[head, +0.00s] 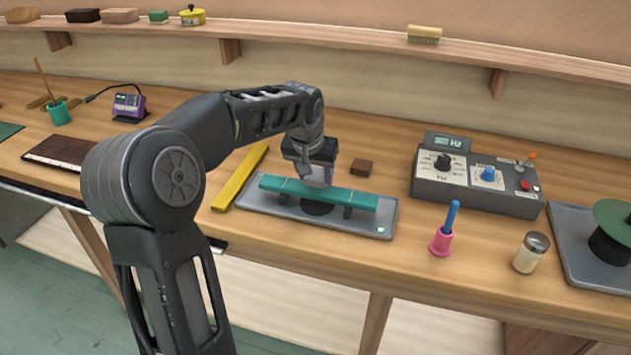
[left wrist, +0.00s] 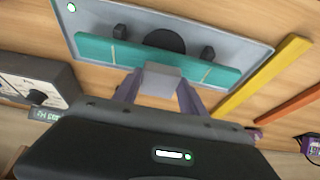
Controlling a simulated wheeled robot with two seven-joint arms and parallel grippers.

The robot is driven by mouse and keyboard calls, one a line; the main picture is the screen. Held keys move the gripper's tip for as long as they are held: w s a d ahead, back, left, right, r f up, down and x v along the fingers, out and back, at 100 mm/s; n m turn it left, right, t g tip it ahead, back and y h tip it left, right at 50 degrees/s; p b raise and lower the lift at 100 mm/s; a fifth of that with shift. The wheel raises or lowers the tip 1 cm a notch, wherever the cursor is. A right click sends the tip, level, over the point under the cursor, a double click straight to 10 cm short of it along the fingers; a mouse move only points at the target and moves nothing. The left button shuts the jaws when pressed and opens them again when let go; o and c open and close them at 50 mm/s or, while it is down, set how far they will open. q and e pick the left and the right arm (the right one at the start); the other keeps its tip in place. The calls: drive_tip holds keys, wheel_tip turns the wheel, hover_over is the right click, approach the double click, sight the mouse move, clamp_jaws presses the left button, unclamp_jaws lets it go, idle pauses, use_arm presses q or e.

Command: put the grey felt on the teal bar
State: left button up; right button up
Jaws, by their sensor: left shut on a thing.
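The teal bar (head: 345,197) lies level on two dark supports over a grey tray (head: 262,215). It also shows in the left wrist view (left wrist: 110,52). My left gripper (head: 317,172) points down over the middle of the bar. Its fingers are shut on the grey felt (left wrist: 160,80), a small pale grey block, which sits at the bar's near edge in the left wrist view. I cannot tell whether the felt touches the bar. In the head view the gripper mostly hides the felt. My right gripper is not in view.
A yellow ruler-like strip (head: 240,178) lies left of the tray, and a small brown block (head: 361,167) behind it. A grey control box (head: 475,185), a pink holder (head: 441,242) with a blue stick and a jar (head: 531,252) stand to the right.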

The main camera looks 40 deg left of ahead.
sight(314, 179)
use_arm(q)
drive_tip(key=shift+f, duration=1.3)
drive_tip(key=shift+f, duration=0.1)
drive_tip(key=shift+f, duration=0.15)
drive_tip(key=o, duration=1.3)
drive_tip(key=shift+r, duration=0.25)
drive_tip(key=v, duration=1.2)
drive_tip(key=shift+d+r+b, duration=0.1)
drive_tip(key=shift+b, duration=0.25)
drive_tip(key=shift+w, duration=0.1)
